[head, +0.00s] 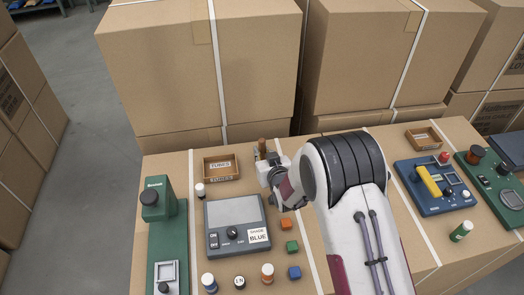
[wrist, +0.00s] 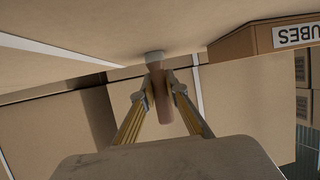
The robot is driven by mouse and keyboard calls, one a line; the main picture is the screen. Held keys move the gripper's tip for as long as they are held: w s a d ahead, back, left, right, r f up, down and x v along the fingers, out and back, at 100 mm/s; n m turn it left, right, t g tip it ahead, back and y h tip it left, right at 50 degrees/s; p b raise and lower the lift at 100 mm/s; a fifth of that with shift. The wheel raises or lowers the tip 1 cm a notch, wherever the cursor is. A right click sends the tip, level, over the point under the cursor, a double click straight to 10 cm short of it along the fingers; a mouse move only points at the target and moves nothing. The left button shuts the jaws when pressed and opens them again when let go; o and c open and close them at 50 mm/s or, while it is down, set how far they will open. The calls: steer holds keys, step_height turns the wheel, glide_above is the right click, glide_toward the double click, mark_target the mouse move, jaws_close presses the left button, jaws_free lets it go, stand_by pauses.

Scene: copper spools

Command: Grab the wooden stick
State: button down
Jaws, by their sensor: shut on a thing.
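The wooden stick (wrist: 158,80) is brown and stands between my two fingers in the wrist view. My gripper (wrist: 160,95) is shut on the stick, one finger on each side. In the head view the brown top of the stick (head: 262,144) shows just behind my gripper (head: 263,157), near the back edge of the cardboard worktop. My gripper and wrist hide its lower part there.
The tubes box (head: 221,168) sits to the left; it also shows in the wrist view (wrist: 265,42). A grey panel (head: 236,225), coloured cubes and small bottles are in front. A green device (head: 165,235) stands left, a blue one (head: 436,186) right. Tall cartons (head: 205,65) rise behind.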

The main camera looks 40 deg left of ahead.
mark_target(262, 139)
steer(key=shift+r, duration=0.1)
steer(key=shift+r, duration=4.9)
